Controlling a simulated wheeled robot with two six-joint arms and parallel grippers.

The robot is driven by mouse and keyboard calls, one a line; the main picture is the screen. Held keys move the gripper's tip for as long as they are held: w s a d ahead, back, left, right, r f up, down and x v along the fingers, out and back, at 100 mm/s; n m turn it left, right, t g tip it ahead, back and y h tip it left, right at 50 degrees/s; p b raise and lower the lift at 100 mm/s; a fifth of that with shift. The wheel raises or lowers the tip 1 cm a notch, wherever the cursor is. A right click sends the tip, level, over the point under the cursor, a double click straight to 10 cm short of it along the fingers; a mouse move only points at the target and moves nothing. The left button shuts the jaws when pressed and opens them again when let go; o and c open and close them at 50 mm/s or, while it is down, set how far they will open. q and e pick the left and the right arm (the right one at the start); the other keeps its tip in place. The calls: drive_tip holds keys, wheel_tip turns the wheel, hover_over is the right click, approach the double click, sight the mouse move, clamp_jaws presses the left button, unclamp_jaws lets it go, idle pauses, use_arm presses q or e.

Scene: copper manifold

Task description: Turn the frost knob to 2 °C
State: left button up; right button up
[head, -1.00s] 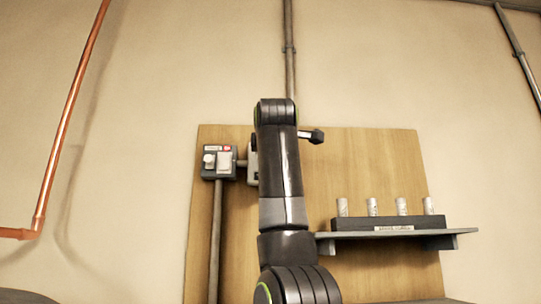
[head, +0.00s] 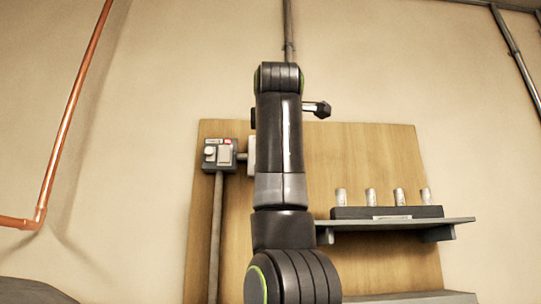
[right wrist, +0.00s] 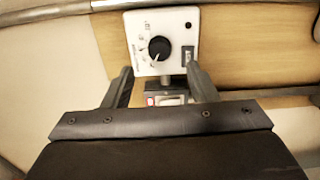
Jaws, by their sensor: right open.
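The frost knob (right wrist: 159,48) is a round black dial on a white box (right wrist: 183,20) in the right wrist view. Its light pointer mark points down and slightly left, and printed scale marks lie on its left; I cannot read the numbers. My right gripper (right wrist: 160,72) is open, its two dark fingers apart below the knob in the picture, with nothing between them that I can see held. In the head view my right arm hides the knob; only the left edge of the white box (head: 251,155) shows. My left gripper is not in view.
A grey switch box (head: 219,154) sits left of the white box on the wooden board (head: 370,150). A shelf (head: 450,222) with several small metallic cylinders is at right. A rocker switch (right wrist: 188,58) is beside the knob. A copper pipe (head: 68,125) runs at far left.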

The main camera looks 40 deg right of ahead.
drive_tip(key=b+v, duration=0.3)
drive_tip(key=v, duration=0.7)
drive_tip(key=shift+s+a, duration=0.2)
drive_tip(key=shift+a, duration=0.05)
